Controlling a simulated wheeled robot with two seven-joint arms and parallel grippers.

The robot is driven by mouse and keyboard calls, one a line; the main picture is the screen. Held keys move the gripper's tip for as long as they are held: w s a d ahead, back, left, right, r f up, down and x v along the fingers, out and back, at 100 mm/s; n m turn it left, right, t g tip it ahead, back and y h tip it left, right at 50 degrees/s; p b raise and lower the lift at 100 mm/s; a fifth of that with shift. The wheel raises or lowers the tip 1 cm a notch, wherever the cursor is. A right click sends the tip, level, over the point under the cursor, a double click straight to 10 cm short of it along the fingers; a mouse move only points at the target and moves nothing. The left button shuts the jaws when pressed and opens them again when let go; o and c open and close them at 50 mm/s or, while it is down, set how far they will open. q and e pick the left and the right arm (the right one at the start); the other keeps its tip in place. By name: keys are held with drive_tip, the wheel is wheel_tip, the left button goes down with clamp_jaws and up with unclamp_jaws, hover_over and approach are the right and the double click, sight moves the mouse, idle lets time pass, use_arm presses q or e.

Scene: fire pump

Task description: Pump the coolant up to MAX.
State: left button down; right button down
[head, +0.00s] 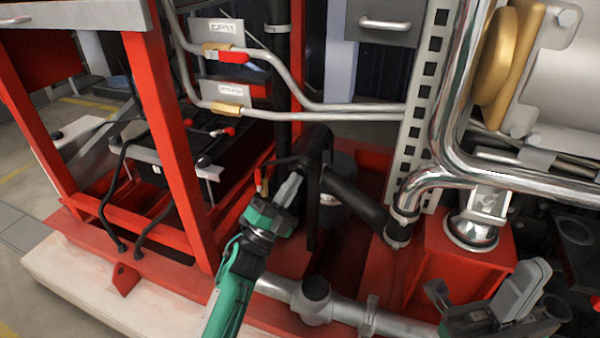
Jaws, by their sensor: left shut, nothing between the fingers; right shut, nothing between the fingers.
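My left gripper (288,190), on a green arm, reaches up from the bottom centre. Its grey fingers are shut and empty, close beside a black upright rod (312,205); I cannot tell whether they touch. The rod stands below a black horizontal cylinder (316,138), with a thin black bar running left from it. I cannot tell for certain which part is the coolant pump's handle. My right gripper (510,298) is at the bottom right, grey and dark, shut and empty, partly cut off by the picture edge. No coolant level or MAX mark can be made out.
A red frame (165,130) stands at left. Steel pipes carry a red-handled valve (228,55) and labels, the upper seemingly SUPPLY (222,28). A large chrome pipe (445,140) and perforated post (420,95) stand right. A grey pipe (345,308) runs along the bottom.

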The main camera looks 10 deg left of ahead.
use_arm(q)
drive_tip(key=shift+w, duration=0.25)
idle(0.4)
drive_tip(key=shift+w+d, duration=0.1)
drive_tip(key=shift+w, duration=0.35)
idle(0.3)
drive_tip(key=shift+w+d, duration=0.1)
drive_tip(key=shift+w, duration=0.35)
idle(0.3)
drive_tip(key=shift+s, duration=0.1)
drive_tip(key=shift+s+a, duration=0.15)
drive_tip(key=shift+s, duration=0.5)
drive_tip(key=shift+s+a, duration=0.15)
drive_tip(key=shift+s, duration=0.5)
drive_tip(key=s, duration=0.1)
drive_tip(key=s+p, duration=0.1)
drive_tip(key=s, duration=0.1)
drive_tip(key=s+a+p, duration=0.1)
drive_tip(key=s, duration=0.1)
